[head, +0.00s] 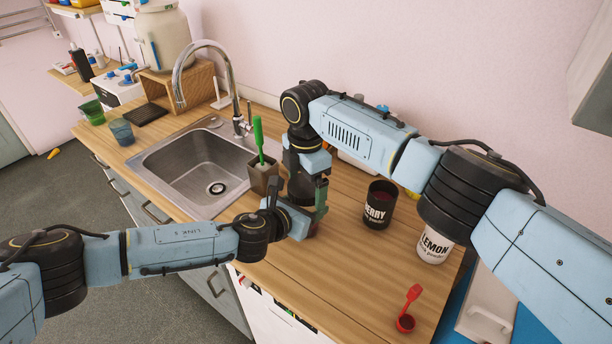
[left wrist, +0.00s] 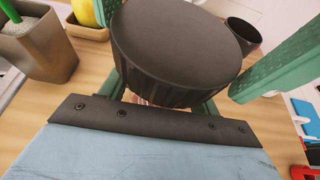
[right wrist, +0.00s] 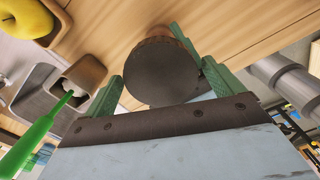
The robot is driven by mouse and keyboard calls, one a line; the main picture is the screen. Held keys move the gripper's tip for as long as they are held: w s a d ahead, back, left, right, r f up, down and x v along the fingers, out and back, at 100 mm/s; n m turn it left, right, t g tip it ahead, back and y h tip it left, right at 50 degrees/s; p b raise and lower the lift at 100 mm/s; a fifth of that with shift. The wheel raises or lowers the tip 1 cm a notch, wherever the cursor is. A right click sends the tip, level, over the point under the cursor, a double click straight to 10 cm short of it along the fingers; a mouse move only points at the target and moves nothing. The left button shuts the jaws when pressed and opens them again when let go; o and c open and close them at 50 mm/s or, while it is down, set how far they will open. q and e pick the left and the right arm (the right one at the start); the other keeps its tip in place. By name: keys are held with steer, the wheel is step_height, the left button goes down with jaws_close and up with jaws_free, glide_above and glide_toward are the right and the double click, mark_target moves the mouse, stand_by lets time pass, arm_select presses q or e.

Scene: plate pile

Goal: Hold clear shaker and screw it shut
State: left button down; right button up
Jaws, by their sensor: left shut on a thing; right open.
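The shaker shows mainly as a round black ribbed lid (left wrist: 180,55) in the left wrist view; the lid also fills the middle of the right wrist view (right wrist: 162,73). A pinkish sliver of the body shows under the lid; most of the clear body is hidden. My left gripper (head: 300,222) is shut on the shaker, below the lid. My right gripper (head: 310,192) is open above it, with its green fingers apart on either side of the lid (right wrist: 160,85). I cannot tell whether they touch it, or how tightly the lid sits.
A brush holder (head: 264,178) with a green-handled brush stands left of the grippers, beside the sink (head: 185,165). A black BERRY tub (head: 379,208), a white LEMON tub (head: 433,248) and a red scoop (head: 406,322) are to the right. The front counter is mostly clear.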

steer(key=c, duration=1)
steer(key=shift+m, duration=1.8)
steer(key=o, duration=1)
steer(key=shift+o, duration=0.5)
steer(key=shift+s, duration=0.1)
steer(key=shift+a, duration=0.1)
